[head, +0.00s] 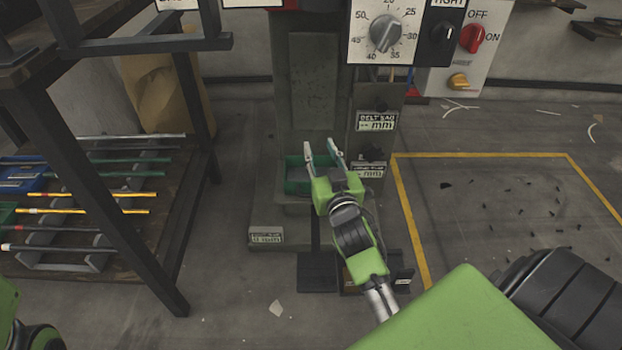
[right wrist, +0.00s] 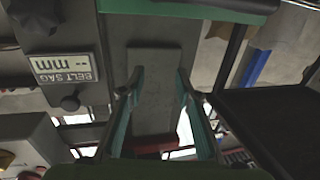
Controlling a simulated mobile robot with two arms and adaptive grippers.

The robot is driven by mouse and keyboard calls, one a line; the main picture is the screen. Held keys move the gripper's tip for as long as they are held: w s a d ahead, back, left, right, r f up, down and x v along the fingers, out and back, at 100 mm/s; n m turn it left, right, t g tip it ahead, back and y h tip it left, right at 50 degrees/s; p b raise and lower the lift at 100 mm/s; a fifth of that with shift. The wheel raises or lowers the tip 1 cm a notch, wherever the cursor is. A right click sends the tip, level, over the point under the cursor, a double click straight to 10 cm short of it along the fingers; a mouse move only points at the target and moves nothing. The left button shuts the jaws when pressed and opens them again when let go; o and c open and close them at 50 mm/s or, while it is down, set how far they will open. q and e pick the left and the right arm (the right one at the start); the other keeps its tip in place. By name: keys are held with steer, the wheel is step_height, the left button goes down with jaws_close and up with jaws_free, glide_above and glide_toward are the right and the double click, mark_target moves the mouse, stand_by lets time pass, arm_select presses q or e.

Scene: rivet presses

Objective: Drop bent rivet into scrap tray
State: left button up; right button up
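A small green tray (head: 295,186) sits on the base of the grey press; I cannot tell whether it is the scrap tray. My right gripper (head: 322,147) is in front of the press, and its fingers overlap the tray in the head view. In the right wrist view the gripper (right wrist: 160,92) has its two fingers apart with nothing visible between them. A green rim (right wrist: 205,9) shows at the top of that view, probably the tray's. I cannot make out the bent rivet. My left gripper is out of view.
The press (head: 312,85) carries a dial panel (head: 358,52) and a BELT SAG display (head: 377,122). A dark rack (head: 186,225) with coloured rods stands at left. A yellow floor outline (head: 480,155) at right encloses several small dark bits.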

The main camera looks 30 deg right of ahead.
steer(key=v, duration=0.6)
stand_by(0.4)
